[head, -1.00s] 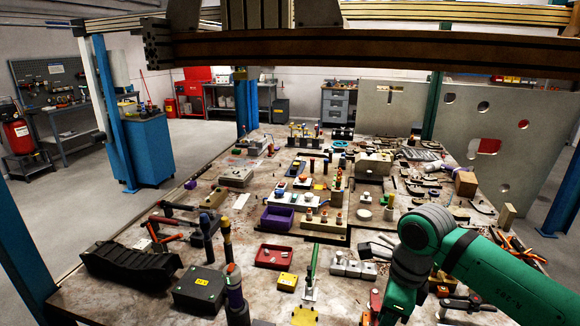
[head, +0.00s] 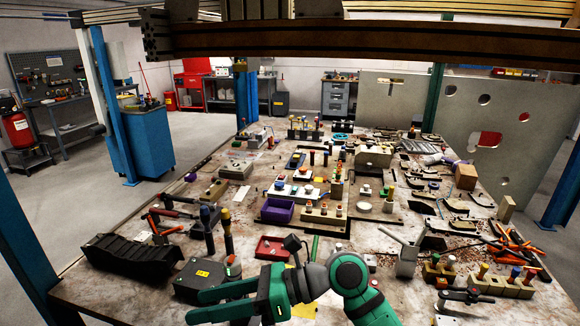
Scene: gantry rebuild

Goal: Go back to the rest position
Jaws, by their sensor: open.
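My gripper (head: 197,307) is at the bottom of the head view, left of centre, over the front edge of the table. Its green jaws point left and stand apart, with nothing visible between them. My green and grey arm bends behind it at the bottom centre and hides part of the table's front. The workbench (head: 118,283) has a worn, stained top crowded with parts.
A black ribbed tray (head: 132,257), a black box (head: 200,282) and a red tray (head: 272,248) lie near my gripper. A purple bin (head: 277,210) stands farther back. A wooden block with several tools (head: 490,282) is at the right. A beam (head: 350,42) crosses overhead.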

